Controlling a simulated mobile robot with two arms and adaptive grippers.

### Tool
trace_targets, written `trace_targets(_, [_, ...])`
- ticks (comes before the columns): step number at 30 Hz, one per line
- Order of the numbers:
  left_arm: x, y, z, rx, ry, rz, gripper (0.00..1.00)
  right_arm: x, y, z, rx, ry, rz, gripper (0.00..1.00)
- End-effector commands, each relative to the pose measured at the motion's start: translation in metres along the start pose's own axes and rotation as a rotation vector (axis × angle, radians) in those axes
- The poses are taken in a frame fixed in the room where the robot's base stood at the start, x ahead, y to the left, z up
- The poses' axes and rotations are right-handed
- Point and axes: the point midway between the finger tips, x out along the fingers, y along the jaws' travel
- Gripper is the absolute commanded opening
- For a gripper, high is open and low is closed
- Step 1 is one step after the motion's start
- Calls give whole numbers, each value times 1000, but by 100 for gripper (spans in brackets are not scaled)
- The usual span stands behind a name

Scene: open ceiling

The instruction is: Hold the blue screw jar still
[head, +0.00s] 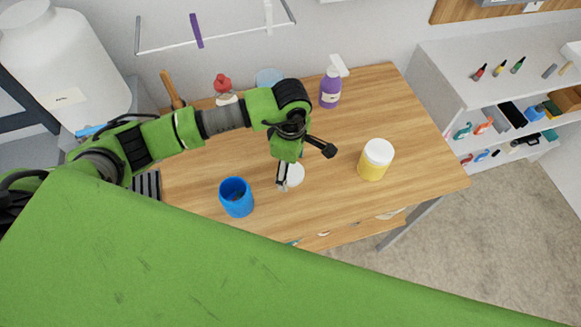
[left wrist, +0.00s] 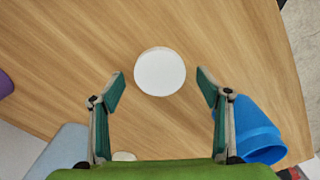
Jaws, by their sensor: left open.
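The blue screw jar (head: 236,197) stands upright and open-topped near the front left of the wooden table, with dark contents that I cannot make out. In the left wrist view the blue jar (left wrist: 262,130) is at the lower right, beyond and partly behind one finger. My left gripper (head: 300,170) is open and empty over the table, to the right of the jar and apart from it. My right gripper is not in view.
A yellow jar with a white lid (head: 375,160) stands to the right on the table (head: 420,150). A purple spray bottle (head: 330,90), a red-topped bottle (head: 223,88) and a hammer (head: 170,88) are at the back. Open shelves (head: 480,120) stand at the right.

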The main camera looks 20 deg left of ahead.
Motion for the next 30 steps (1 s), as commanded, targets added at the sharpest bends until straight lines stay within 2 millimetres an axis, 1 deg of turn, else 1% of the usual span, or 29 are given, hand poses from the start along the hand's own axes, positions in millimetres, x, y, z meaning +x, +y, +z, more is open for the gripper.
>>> trace_targets(1, [4,-1,0,0,1,-2,70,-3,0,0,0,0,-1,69])
trace_targets(4, [8,0,0,1,0,0,70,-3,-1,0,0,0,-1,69])
trace_targets(13, [9,0,0,2,1,1,70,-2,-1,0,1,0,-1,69])
trace_targets(15, [9,0,0,2,1,0,53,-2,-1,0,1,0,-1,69])
trace_targets(17, [9,0,0,1,1,0,41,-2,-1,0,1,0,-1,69])
trace_targets(27, [8,0,0,1,1,1,41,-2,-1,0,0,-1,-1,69])
trace_targets(30, [6,0,0,1,1,2,41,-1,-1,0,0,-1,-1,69])
